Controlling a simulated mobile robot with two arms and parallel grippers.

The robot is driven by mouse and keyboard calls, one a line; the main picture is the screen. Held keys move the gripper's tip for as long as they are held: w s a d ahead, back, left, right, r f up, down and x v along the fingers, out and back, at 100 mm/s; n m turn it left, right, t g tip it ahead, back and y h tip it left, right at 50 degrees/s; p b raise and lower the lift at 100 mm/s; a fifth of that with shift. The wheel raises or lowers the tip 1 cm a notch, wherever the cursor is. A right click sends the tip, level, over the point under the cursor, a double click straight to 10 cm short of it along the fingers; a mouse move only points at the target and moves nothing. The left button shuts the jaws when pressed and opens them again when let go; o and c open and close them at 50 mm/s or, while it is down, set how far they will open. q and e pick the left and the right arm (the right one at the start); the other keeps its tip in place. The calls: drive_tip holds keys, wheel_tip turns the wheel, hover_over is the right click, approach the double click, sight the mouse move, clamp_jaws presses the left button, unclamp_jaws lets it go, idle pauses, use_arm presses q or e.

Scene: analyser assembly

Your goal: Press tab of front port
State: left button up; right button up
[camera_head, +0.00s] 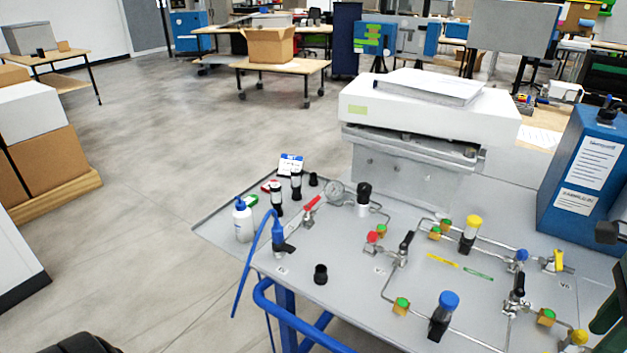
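A grey bench panel (340,262) carries tubing, valves and fittings. At its left edge stands an upright port fitting with a blue top (278,232). A blue hose (246,262) runs from it down over the bench edge. A small black tab-like part (286,249) sticks out at the fitting's base. No label shows which fitting is the front port. Neither gripper is recognisable in view, and nothing is seen touching the fitting.
A white-topped analyser (430,108) stands behind, and a blue box (583,170) at right. Open floor lies left of the bench.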

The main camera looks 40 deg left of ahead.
use_arm(q)
clamp_jaws()
idle(1.0)
idle(0.4)
use_arm(e)
clamp_jaws()
